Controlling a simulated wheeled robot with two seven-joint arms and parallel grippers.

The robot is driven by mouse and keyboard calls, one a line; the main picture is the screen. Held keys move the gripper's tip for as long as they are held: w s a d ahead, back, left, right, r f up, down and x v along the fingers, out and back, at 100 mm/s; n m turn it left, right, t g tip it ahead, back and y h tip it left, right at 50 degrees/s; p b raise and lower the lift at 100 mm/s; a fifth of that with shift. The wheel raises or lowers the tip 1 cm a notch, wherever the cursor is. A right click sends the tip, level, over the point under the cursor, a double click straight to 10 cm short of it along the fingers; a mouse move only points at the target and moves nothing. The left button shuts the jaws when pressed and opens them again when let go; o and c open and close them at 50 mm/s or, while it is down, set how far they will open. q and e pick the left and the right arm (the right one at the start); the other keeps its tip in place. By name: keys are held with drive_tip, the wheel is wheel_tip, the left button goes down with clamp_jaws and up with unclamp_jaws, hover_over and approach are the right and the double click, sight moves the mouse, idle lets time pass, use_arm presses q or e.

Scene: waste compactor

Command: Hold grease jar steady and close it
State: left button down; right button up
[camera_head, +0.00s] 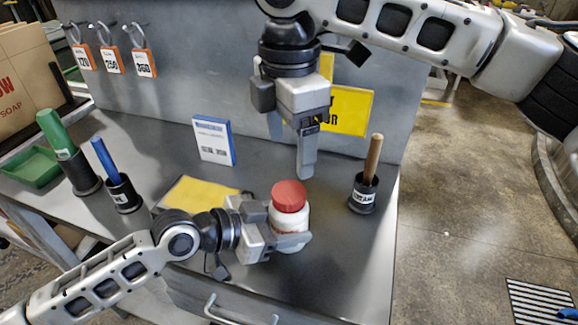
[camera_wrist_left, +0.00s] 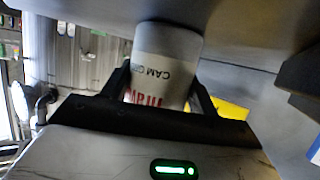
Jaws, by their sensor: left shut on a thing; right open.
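The grease jar (camera_head: 290,218) is white with a red lid (camera_head: 289,195) and stands upright near the front of the grey bench. The lid sits on top of the jar; I cannot tell how tightly. My left gripper (camera_head: 284,240) is shut around the jar's body from the left. The jar's white side with lettering shows between the fingers in the left wrist view (camera_wrist_left: 168,62). My right gripper (camera_head: 292,150) is open and points down, above and slightly behind the red lid, apart from it. Its second finger is mostly hidden.
A black holder with a wooden handle (camera_head: 366,180) stands right of the jar. Holders with a blue handle (camera_head: 118,180) and a green handle (camera_head: 70,150) stand left. A grey panel (camera_head: 200,75) closes the back.

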drive_tip(key=shift+r, duration=1.6)
use_arm(q)
drive_tip(key=shift+c, duration=1.6)
unclamp_jaws()
drive_tip(key=shift+a, duration=0.1)
use_arm(e)
wheel_tip(320, 180, down, 4)
drive_tip(key=b, duration=0.3)
drive_tip(key=shift+r+b, duration=0.15)
drive_tip(key=shift+b, duration=0.2)
use_arm(q)
drive_tip(key=v, duration=1.5)
drive_tip(key=shift+s+a+r, duration=0.2)
drive_tip(key=shift+a+r, duration=0.05)
drive_tip(key=shift+r, duration=0.05)
